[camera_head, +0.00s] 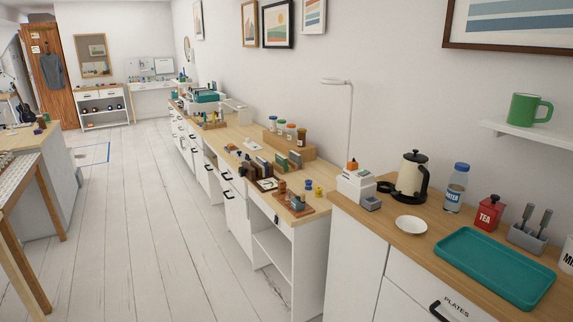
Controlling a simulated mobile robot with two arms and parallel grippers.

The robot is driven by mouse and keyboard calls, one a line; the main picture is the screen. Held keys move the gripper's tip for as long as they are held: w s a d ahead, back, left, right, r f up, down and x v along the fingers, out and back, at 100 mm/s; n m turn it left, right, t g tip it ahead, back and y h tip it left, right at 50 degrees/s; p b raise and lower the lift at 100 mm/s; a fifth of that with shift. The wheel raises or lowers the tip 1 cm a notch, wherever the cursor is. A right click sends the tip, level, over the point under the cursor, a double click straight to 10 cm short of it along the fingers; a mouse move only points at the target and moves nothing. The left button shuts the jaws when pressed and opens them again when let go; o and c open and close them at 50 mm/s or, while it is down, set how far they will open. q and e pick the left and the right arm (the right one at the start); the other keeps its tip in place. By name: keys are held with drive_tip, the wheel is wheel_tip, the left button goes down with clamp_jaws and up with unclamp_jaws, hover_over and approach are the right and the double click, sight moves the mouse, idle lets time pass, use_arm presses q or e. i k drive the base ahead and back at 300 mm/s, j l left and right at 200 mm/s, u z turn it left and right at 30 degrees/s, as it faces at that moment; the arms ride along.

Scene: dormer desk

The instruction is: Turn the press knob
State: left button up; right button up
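I cannot make out for certain which thing is the press knob. A cream pot with a black lid, a small black top knob and a black handle (410,178) stands upright on the right counter. A white boxy device with an orange block on top (355,183) stands to its left, near the counter's left end. A teal machine (207,96) sits far back on the long desk, too small to show any knob clearly. Neither of my grippers is in view.
A white dish (410,224), teal tray (495,266), water bottle (456,188) and red tea tin (488,213) share the wooden counter. Jars (290,132) and small blocks stand on the long desk. White plank floor (150,220) is clear left of the desks.

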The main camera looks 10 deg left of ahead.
sight(242, 172)
drive_tip(key=i+j+u, duration=0.2)
drive_tip(key=i+u, duration=0.6)
drive_tip(key=i, duration=0.2)
drive_tip(key=i+u, duration=0.4)
drive_tip(key=i+l, duration=0.05)
drive_tip(key=i, duration=0.05)
